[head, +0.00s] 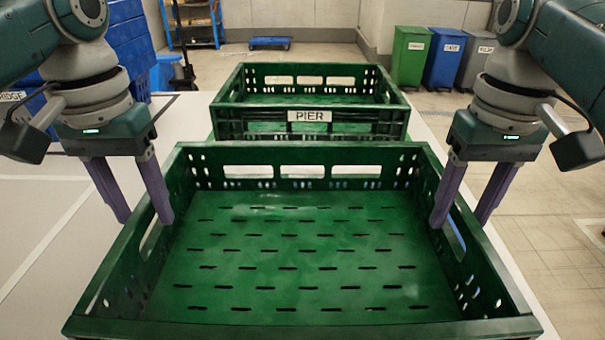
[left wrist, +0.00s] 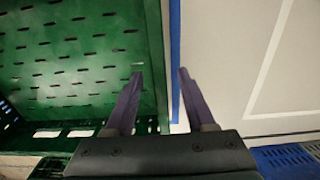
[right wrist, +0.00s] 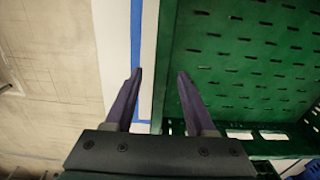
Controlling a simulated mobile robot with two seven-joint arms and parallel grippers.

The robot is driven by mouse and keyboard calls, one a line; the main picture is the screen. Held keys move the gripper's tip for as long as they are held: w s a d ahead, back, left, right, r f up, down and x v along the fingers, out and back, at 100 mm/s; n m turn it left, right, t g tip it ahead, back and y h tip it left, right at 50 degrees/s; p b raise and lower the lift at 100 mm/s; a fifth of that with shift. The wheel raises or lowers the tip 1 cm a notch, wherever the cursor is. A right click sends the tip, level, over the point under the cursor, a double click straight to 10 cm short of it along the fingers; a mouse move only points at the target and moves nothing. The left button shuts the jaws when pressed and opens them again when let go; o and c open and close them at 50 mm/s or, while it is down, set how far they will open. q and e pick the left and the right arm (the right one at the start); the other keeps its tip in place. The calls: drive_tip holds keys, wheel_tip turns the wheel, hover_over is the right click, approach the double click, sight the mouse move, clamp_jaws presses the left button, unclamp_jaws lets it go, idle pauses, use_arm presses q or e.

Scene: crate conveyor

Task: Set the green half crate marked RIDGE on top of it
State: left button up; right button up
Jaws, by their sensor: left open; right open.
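A large open green crate (head: 300,327) fills the front of the head view, empty, with a slotted floor; no name shows on its visible faces. A second green crate marked PIER (head: 265,131) stands just behind it. My left gripper (head: 143,222) is open, its fingers on either side of the near crate's left wall, which also shows in the left wrist view (left wrist: 153,50). My right gripper (head: 459,224) is open, its fingers on either side of the right wall, also in the right wrist view (right wrist: 172,60). Neither grips the wall.
Blue crates (head: 128,38) are stacked at the back left. A blue rack (head: 190,43), a blue dolly (head: 269,43) and green (head: 408,62), blue (head: 443,62) and grey (head: 475,65) bins stand further back. The pale surface (head: 50,190) left of the crate is clear.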

sight(154, 234)
use_arm(q)
drive_tip(key=shift+f, duration=2.05)
use_arm(e)
drive_tip(key=shift+f, duration=2.05)
use_arm(q)
clamp_jaws()
use_arm(e)
clamp_jaws()
drive_tip(key=shift+r, duration=0.1)
